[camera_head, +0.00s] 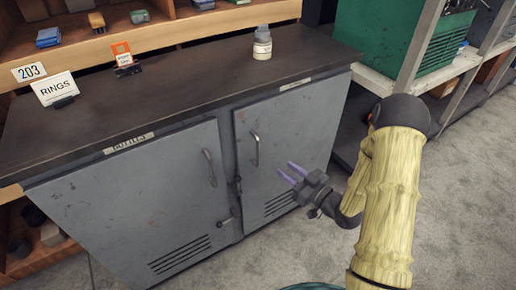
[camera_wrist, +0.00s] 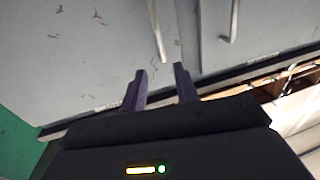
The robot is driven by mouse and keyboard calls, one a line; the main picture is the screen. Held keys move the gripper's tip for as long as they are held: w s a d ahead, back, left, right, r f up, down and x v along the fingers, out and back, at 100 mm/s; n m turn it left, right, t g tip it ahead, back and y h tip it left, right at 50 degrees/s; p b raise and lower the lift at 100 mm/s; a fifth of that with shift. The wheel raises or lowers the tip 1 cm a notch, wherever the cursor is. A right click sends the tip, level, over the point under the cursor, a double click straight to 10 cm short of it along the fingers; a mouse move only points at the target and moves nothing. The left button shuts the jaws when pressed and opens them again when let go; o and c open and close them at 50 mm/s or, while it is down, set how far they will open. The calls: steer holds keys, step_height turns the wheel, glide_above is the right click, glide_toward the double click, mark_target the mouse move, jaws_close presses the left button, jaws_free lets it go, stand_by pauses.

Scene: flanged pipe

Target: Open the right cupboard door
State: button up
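The right cupboard door (camera_head: 290,135) is grey, scuffed and looks closed. Its upright bar handle (camera_head: 255,150) is near its left edge. My gripper (camera_head: 289,173) is in front of this door, to the right of and slightly below the handle in the head view. Its two purple fingers are apart with nothing between them. In the wrist view, which looks turned over, the right door's handle (camera_wrist: 157,30) lies just beyond the fingertips (camera_wrist: 162,72), apart from them. The left door's handle (camera_wrist: 234,20) shows to the right there.
The left cupboard door (camera_head: 140,200) looks closed, with its handle (camera_head: 209,168) near the right edge. A small bottle (camera_head: 262,43) and signs stand on the dark countertop (camera_head: 190,75). A green bin (camera_head: 400,38) sits on shelving at right. The floor (camera_head: 465,180) at right is clear.

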mark_target(259, 149)
steer(key=x, duration=1.4)
steer(key=shift+a+b, duration=0.15)
steer(key=shift+b, duration=0.25)
jaws_close()
